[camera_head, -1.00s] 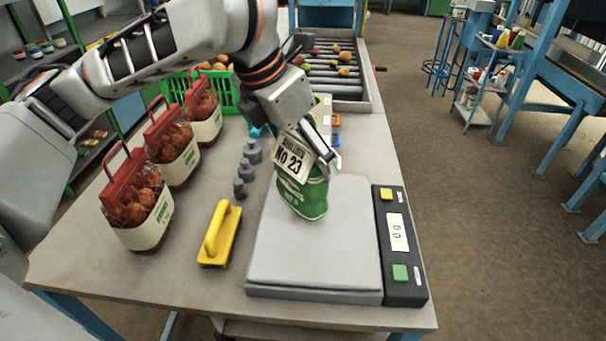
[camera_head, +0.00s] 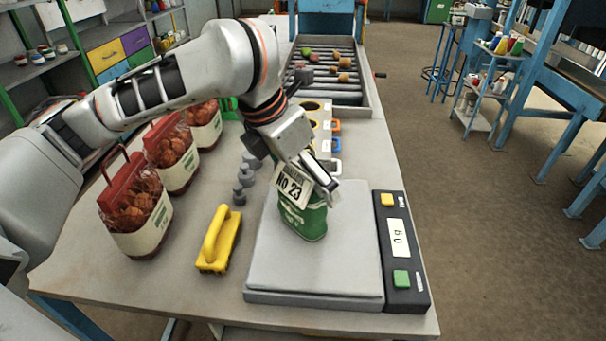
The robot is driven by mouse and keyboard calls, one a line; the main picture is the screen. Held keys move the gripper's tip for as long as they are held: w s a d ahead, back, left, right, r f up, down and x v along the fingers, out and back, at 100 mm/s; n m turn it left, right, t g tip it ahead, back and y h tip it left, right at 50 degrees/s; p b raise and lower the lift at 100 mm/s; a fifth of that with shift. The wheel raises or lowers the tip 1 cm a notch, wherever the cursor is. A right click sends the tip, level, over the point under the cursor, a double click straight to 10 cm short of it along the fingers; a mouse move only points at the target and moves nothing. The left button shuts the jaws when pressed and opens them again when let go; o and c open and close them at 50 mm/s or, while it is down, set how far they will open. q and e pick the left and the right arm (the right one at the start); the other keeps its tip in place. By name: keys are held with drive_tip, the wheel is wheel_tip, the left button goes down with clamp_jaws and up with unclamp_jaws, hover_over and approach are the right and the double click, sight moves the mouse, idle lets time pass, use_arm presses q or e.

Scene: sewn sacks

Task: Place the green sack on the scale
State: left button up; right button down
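The green sack (camera_head: 303,220) hangs upright from my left gripper (camera_head: 316,188), which is shut on its top. A white tag marked "No 23" (camera_head: 292,184) covers part of the sack's top and of the grip. The sack is over the back part of the scale's grey plate (camera_head: 310,265); I cannot tell whether its bottom touches the plate. The scale's dark panel has a display (camera_head: 399,238) that seems to read 0 g, a yellow button and a green button. My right gripper is not in view.
A yellow-handled tool (camera_head: 218,240) lies left of the scale, with several grey weights (camera_head: 243,185) behind it. Several red-topped bags (camera_head: 138,210) stand at the left of the table. A roller conveyor (camera_head: 330,75) with produce is at the back. The front of the plate is clear.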

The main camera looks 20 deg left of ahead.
use_arm(q)
drive_tip(key=p+v, duration=0.2)
drive_tip(key=v, duration=1)
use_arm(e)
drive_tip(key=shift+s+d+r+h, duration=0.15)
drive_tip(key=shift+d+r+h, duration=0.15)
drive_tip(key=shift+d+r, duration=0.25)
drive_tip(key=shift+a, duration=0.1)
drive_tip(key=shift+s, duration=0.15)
